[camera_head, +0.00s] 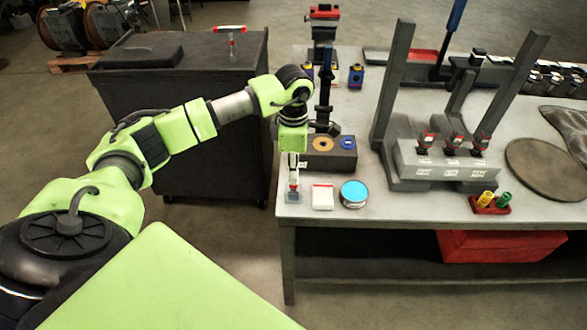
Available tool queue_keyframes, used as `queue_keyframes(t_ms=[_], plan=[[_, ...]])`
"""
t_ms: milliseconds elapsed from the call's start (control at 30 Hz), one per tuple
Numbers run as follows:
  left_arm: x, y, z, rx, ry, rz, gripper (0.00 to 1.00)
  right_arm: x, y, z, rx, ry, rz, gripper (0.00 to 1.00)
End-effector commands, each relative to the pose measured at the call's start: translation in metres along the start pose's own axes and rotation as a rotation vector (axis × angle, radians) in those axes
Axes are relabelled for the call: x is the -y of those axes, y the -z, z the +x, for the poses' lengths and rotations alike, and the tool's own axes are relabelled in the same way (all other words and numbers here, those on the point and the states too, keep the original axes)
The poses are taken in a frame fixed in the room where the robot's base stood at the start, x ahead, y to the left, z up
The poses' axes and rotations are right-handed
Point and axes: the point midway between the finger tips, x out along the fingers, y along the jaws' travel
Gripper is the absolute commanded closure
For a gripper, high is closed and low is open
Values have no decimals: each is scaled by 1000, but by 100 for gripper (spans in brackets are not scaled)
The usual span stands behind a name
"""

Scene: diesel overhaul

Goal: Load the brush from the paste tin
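A round tin with a bright blue top (354,190), which looks like the paste tin, stands near the front left of the workbench. My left gripper (293,172) points down over the bench's front left corner, left of the tin and apart from it. My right gripper is not in view.
A white box (322,197) lies between gripper and tin. Behind are a dark block with an orange ring and a blue ring (318,158). A grey fixture (440,167) with red-topped pieces and a red holder (490,204) stand right. A dark cabinet (215,150) stands left.

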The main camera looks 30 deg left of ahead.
Motion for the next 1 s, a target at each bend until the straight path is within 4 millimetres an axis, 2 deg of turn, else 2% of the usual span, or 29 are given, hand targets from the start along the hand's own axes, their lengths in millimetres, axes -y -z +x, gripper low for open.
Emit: queue_keyframes(t_ms=[267,1000], plan=[[0,0,-9,1,-2,0,100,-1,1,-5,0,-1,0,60],[0,0,-54,1,-2,0,100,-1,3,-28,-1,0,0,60]])
